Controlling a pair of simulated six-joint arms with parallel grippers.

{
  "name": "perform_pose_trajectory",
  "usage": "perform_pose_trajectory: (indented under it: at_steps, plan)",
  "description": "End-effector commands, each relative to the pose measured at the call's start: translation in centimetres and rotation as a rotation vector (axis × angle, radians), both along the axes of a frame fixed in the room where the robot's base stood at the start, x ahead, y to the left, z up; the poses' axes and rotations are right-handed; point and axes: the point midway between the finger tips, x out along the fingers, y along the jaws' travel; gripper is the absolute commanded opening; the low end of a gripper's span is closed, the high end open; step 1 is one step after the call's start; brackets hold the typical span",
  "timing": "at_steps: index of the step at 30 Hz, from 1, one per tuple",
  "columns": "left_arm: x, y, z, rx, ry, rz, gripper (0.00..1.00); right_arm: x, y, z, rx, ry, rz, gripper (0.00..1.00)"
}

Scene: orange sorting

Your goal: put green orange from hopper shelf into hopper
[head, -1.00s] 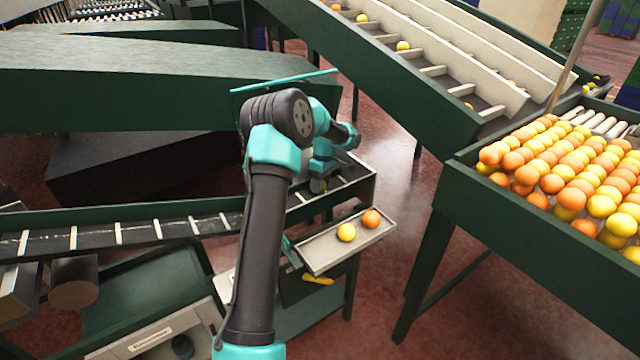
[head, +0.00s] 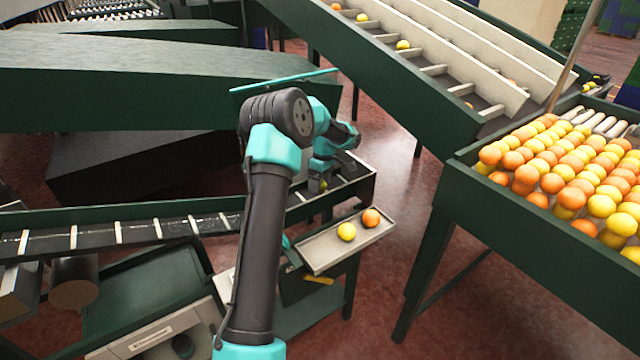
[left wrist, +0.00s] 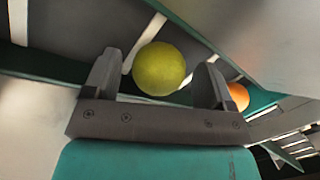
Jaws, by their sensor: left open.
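My left gripper (head: 319,187) points down over the right end of a dark belt with white slats (head: 137,231). A small patch of yellow-green fruit shows at its fingertips, mostly hidden by the gripper. In the left wrist view, the gripper (left wrist: 156,88) is open, with a yellow-green orange (left wrist: 160,68) between and beyond its fingers; I cannot tell whether they touch it. An orange-coloured fruit (left wrist: 239,96) is partly hidden by the right finger. My right gripper is not in view. I cannot tell which part is the hopper or its shelf.
A small grey tray (head: 322,262) holds a yellow fruit (head: 346,232) and an orange one (head: 371,218). A large green-walled bin (head: 545,255) full of fruit stands at the right. A sloped conveyor (head: 395,85) rises behind. Open floor lies between tray and bin.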

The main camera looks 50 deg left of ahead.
Motion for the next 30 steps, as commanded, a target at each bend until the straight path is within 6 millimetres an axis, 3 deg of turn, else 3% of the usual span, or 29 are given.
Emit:
perform_pose_trajectory:
  at_steps: [5,21,30]
  plan:
    - [0.4,0.1,1.7,0.002,-0.003,0.000,0.78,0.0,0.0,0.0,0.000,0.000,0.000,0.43]
    - [2.4,0.7,10.7,0.001,-0.002,0.000,0.78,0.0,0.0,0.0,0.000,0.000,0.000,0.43]
    - [2.6,0.8,11.8,0.000,0.000,-0.001,0.78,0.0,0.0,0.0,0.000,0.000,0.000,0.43]
